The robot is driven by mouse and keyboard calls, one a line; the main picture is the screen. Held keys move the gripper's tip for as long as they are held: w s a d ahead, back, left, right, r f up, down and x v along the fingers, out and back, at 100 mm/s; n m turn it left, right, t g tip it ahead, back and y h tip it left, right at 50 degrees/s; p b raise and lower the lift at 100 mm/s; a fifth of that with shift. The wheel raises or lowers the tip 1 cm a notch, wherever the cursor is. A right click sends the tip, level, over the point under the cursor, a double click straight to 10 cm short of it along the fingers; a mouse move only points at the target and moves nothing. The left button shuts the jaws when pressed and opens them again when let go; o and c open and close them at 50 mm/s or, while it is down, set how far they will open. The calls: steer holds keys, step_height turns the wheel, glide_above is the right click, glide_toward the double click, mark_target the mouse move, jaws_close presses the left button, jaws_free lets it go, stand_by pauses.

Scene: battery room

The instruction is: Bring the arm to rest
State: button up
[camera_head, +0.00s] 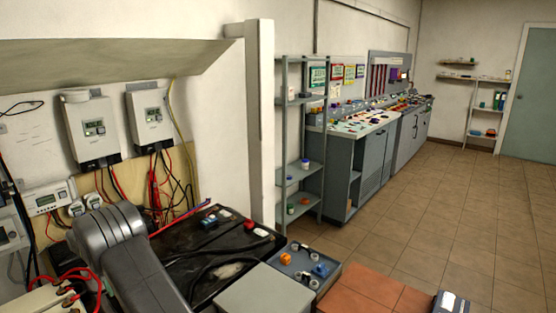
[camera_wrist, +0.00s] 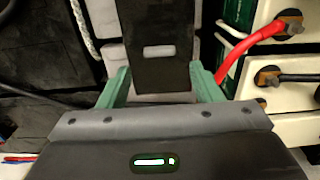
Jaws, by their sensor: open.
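My gripper (camera_wrist: 160,80) shows in the wrist view with its two green fingers apart. Between and beyond the fingers is a black strap or plate with a pale slot (camera_wrist: 158,52); I cannot tell whether the fingers touch it. My grey arm (camera_head: 120,245) is bent at the lower left of the head view, in front of the battery bench. The gripper itself is hidden in the head view.
White batteries (camera_wrist: 295,60) with a red cable (camera_wrist: 250,40) lie close on the right in the wrist view. A black-topped bench (camera_head: 215,240), a grey tray (camera_head: 300,262) and wall inverters (camera_head: 92,128) surround my arm.

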step_height(320, 180, down, 4)
steer(key=shift+r, duration=0.1)
steer(key=shift+s+d, duration=0.2)
steer(key=shift+d, duration=0.1)
steer(key=shift+a, duration=0.1)
